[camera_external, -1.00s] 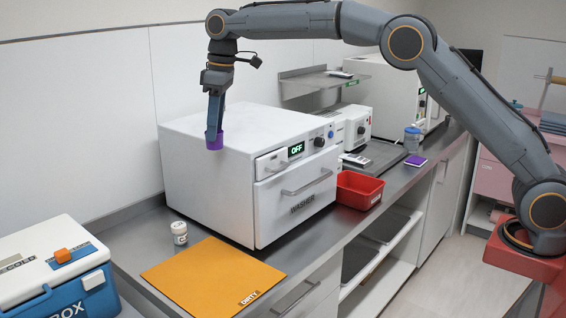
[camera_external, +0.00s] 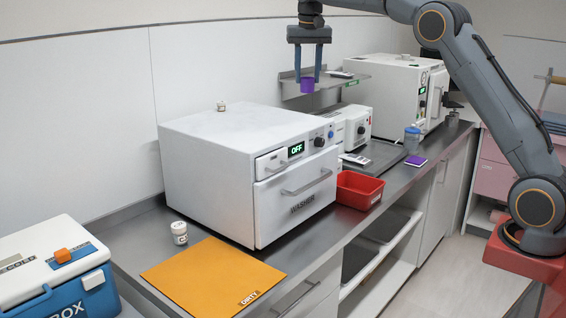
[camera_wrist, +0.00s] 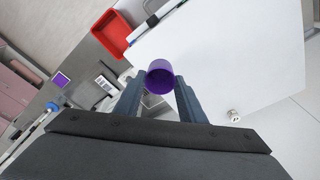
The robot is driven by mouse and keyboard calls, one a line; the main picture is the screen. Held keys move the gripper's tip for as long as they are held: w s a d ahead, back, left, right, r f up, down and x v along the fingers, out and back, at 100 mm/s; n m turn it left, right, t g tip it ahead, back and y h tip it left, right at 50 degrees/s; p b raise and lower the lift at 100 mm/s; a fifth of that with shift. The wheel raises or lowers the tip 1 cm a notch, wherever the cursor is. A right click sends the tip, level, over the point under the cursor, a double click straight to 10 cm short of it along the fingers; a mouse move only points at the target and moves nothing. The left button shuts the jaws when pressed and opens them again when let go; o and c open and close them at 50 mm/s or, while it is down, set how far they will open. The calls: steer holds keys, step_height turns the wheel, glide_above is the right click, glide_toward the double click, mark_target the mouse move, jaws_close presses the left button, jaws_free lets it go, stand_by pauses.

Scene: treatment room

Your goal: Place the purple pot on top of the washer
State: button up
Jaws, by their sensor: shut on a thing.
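The purple pot (camera_external: 307,85) is held between the fingertips of my gripper (camera_external: 307,76), in the air near the back right of the washer in the external view. In the wrist view the pot (camera_wrist: 160,77) sits between both fingers, its open round mouth showing. The washer (camera_external: 225,145) is a white box on the counter with an "OFF" display and a labelled front drawer. Its white top also shows in the wrist view (camera_wrist: 235,60), below the pot and to its right. How far the pot is above the top is hard to tell.
A small white jar (camera_external: 222,105) stands on the washer's top near its back edge. Another jar (camera_external: 179,232) stands beside the orange mat (camera_external: 205,275). A red bin (camera_external: 360,190) is right of the washer. A metal shelf (camera_external: 345,82) hangs behind. Most of the washer top is clear.

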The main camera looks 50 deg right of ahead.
step_height(320, 180, down, 10)
steer(key=p, duration=0.3)
steer(key=shift+r, duration=0.25)
steer(key=shift+f, duration=0.1)
steer(key=o, duration=1)
steer(key=r+b, duration=0.1)
steer(key=r, duration=0.3)
steer(key=s+r+b, duration=0.1)
steer(key=r, duration=0.3)
steer(key=a+r+b, duration=0.1)
steer(key=r+b, duration=0.1)
steer(key=r, duration=0.2)
steer(key=shift+s+a+r, duration=0.1)
steer(key=shift+s, duration=0.05)
